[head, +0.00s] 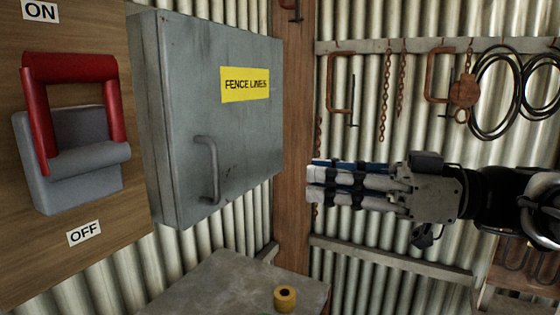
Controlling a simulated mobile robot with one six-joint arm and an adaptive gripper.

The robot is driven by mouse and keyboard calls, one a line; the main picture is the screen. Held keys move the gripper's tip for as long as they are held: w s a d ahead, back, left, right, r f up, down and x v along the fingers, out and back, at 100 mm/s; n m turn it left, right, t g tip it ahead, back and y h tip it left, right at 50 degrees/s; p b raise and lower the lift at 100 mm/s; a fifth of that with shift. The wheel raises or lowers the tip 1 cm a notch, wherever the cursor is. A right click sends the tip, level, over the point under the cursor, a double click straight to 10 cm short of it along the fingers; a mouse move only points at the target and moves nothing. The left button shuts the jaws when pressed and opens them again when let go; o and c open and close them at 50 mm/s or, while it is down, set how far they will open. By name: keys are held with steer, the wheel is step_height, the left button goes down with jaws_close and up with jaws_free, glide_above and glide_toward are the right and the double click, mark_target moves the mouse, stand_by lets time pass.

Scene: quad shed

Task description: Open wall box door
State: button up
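The grey metal wall box (165,120) hangs on the corrugated wall at the left of centre. Its door (240,130) looks shut, with a yellow "FENCE LINES" label (246,84) on it. A grey bar handle (209,170) stands upright on the lower left part of the door. My gripper (316,185) reaches in from the right, its fingers pointing left. It is apart from the handle, to the right of the door, with nothing visibly held. The fingers lie close together in this view, and I cannot tell whether they are open.
A red-handled switch (75,130) sits on a wooden board at the left, between ON and OFF labels. A grey bench top (215,285) below bears a yellow roll (285,298). A wooden post (293,130) stands right of the box. Clamps, chains and black coils (497,90) hang behind.

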mark_target(217, 195)
steer(key=w+a+p, duration=0.1)
steer(key=a, duration=0.4)
steer(key=w+a+p, duration=0.1)
steer(key=a, duration=0.5)
steer(key=w+a, duration=0.1)
steer(key=a, duration=0.5)
steer(key=shift+p, duration=0.4)
steer(key=shift+c, duration=0.3)
jaws_close()
